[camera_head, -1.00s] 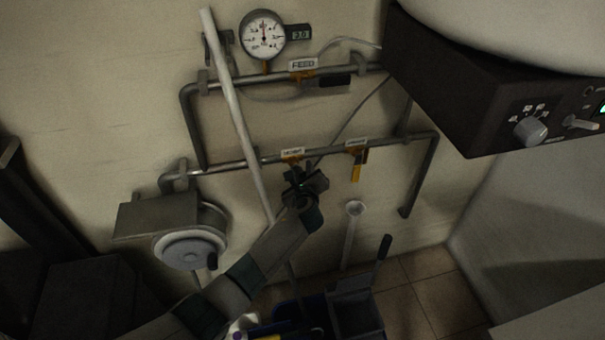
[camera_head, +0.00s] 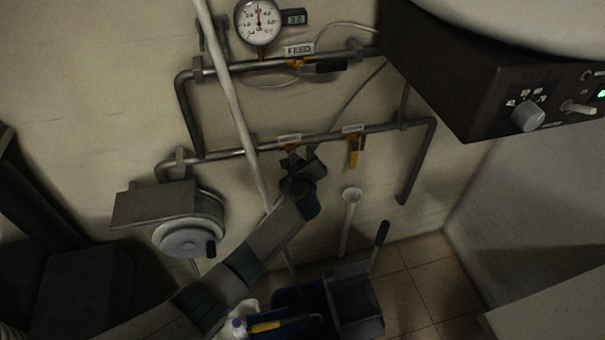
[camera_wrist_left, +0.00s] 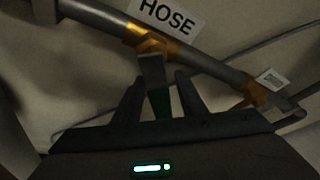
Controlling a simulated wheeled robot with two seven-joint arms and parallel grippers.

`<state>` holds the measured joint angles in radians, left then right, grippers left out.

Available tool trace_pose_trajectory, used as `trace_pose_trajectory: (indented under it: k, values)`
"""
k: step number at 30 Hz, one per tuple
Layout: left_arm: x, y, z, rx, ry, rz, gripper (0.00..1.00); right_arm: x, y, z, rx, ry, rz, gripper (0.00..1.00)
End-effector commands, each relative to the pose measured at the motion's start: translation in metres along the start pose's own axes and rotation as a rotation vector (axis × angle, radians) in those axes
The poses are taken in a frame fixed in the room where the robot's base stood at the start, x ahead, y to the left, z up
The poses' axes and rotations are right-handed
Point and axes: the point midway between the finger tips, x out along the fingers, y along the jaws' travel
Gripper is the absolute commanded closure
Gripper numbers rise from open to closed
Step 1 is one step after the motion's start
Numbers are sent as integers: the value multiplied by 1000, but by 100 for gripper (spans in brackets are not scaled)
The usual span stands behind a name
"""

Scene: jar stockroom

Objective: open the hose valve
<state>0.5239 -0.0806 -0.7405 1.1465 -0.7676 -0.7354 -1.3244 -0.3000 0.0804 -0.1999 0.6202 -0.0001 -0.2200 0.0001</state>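The hose valve has an orange body (camera_head: 289,146) on the lower wall pipe, under a small white label. In the left wrist view its label reads HOSE, and its lever (camera_wrist_left: 154,72) comes off the orange body, grey at the top and dark green lower down. The lever stands across the pipe. My left gripper (camera_head: 303,162) is just below this valve and hides the lever in the head view. In the left wrist view the gripper (camera_wrist_left: 158,92) is open, one finger on each side of the lever with visible gaps. My right gripper is not in view.
The feed valve (camera_head: 322,66) and gauge (camera_head: 258,21) are above. A pale pole (camera_head: 228,90) leans close to my left arm.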

Motion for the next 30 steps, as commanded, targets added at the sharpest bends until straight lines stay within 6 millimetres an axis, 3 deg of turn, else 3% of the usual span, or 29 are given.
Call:
trace_pose_trajectory:
  k: [11,30]
  values:
    - [-36,1,-1,-2,1,-1,62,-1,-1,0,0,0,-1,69]
    - [-140,1,-1,-3,1,-1,62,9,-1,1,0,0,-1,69]
